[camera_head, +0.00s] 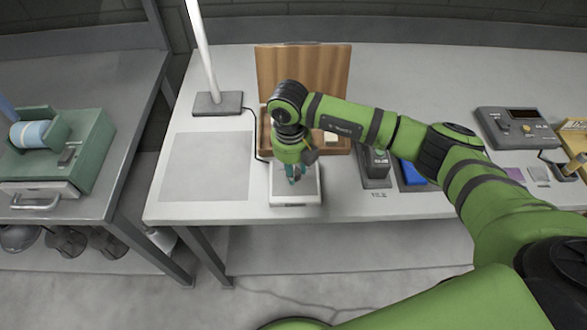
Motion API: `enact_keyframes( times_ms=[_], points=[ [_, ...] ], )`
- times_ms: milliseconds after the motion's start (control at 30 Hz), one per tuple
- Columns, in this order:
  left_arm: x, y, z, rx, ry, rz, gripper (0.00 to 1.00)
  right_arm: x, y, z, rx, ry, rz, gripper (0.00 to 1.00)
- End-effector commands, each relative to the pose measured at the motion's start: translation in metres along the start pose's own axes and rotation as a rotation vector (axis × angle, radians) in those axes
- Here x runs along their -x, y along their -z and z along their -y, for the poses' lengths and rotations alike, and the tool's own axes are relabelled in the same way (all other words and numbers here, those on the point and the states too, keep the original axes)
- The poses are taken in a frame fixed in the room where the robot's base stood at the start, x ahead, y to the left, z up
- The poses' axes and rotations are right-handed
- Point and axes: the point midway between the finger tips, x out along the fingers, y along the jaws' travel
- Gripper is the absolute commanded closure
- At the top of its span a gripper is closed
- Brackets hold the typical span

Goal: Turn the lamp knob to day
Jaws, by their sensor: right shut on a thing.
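A small white box (310,195) sits near the front edge of the white table. A dark cable runs from the lamp (203,45) with its grey square base (230,103) down towards this box. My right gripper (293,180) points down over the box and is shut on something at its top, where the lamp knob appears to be. The knob itself and its markings are hidden by the gripper, so its setting cannot be read. My left gripper is not in view.
A wooden box with its lid (302,68) raised stands behind my right gripper. A grey mat (205,166) lies bare at the left. A dark device (376,165), a blue item (412,174) and a grey control unit (515,128) are on the right. A green machine (85,145) stands on another table.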

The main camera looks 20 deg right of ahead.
Motion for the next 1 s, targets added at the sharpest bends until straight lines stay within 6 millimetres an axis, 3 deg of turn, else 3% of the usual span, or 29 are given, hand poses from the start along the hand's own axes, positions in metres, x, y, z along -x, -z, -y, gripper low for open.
enact_keyframes(
  times_ms=[667,700,767,1000],
  points=[
    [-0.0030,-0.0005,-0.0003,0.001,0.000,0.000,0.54,-0.0046,0.0054,-0.0002,-0.062,0.004,-0.021,1.00],
    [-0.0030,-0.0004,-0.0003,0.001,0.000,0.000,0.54,-0.0047,0.0055,-0.0003,-0.062,0.004,-0.021,0.64],
    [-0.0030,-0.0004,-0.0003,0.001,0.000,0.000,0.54,-0.0046,0.0055,-0.0003,-0.062,0.004,-0.021,0.44],
    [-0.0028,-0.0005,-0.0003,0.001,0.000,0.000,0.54,-0.0023,0.0027,-0.0005,-0.063,0.001,-0.012,0.44]
  ],
)
